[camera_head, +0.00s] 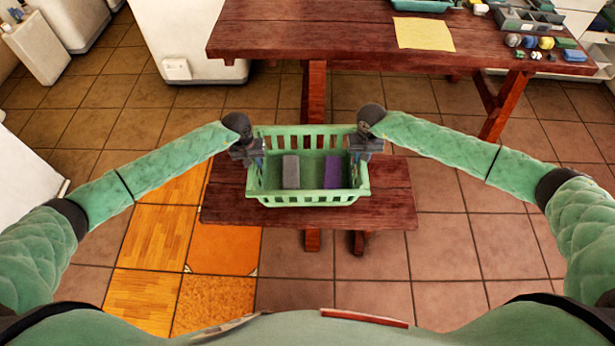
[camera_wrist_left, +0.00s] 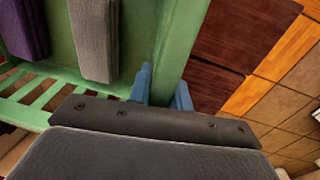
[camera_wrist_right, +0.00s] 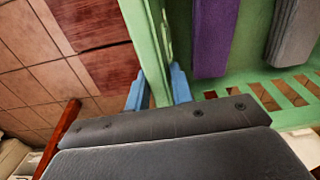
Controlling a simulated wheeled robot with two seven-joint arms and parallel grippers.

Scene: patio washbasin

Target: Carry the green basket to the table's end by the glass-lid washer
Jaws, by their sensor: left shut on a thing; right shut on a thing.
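The green basket (camera_head: 310,197) is in front of me, level, over the dark red bench (camera_head: 390,205). I cannot tell whether it rests on the bench or hangs just above it. A grey block (camera_head: 291,171) and a purple block (camera_head: 333,171) lie inside it. My left gripper (camera_head: 250,155) is shut on the basket's left wall; its blue fingers (camera_wrist_left: 163,90) straddle the rim in the left wrist view. My right gripper (camera_head: 364,150) is shut on the right wall, its blue fingers (camera_wrist_right: 158,90) also around the rim. The long red wooden table (camera_head: 290,38) is beyond the bench.
On the table lie a yellow cloth (camera_head: 424,34), a grey compartment tray (camera_head: 530,20) and several small coloured items at the right. A white appliance (camera_head: 190,38) stands left of the table; no glass lid is recognisable. Tiled floor (camera_head: 470,250) is clear on the right.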

